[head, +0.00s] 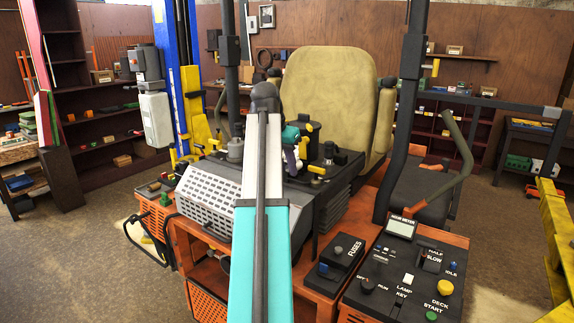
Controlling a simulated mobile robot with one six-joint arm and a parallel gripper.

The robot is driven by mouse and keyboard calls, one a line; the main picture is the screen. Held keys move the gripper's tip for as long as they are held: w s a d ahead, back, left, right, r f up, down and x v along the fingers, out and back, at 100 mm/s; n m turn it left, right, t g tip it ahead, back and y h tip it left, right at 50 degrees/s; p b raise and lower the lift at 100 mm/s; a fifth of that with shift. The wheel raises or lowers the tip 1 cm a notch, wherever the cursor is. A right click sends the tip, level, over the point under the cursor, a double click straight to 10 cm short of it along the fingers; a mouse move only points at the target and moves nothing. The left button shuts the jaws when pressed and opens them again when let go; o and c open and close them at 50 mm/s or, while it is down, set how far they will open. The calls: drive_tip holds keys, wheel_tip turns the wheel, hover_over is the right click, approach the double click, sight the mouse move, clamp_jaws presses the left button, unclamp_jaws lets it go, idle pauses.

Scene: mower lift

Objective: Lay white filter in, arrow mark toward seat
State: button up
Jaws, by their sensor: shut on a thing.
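My arm reaches forward up the middle of the head view, and its near link hides part of the engine bay. My gripper (293,157) is small and partly hidden beyond it, low over the dark engine deck (335,185). The tan seat (330,90) stands just behind the engine bay. The place the filter lies in cannot be picked out clearly.
A grey slotted cover (207,203) lies left of my arm. Black fittings stand around the gripper. The control panel (405,278) and fuse box (342,255) are at the front right. A dark post (402,120) and a lever (455,160) rise at the right.

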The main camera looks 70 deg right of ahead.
drive_tip(key=shift+f, duration=0.2)
drive_tip(key=shift+r+p, duration=0.25)
drive_tip(key=shift+p, duration=0.05)
idle(0.6)
drive_tip(key=shift+f, duration=0.25)
drive_tip(key=shift+r, duration=0.3)
idle(0.5)
drive_tip(key=shift+f, duration=0.25)
idle(0.4)
drive_tip(key=shift+r, duration=0.25)
idle(0.4)
drive_tip(key=o, duration=1.1)
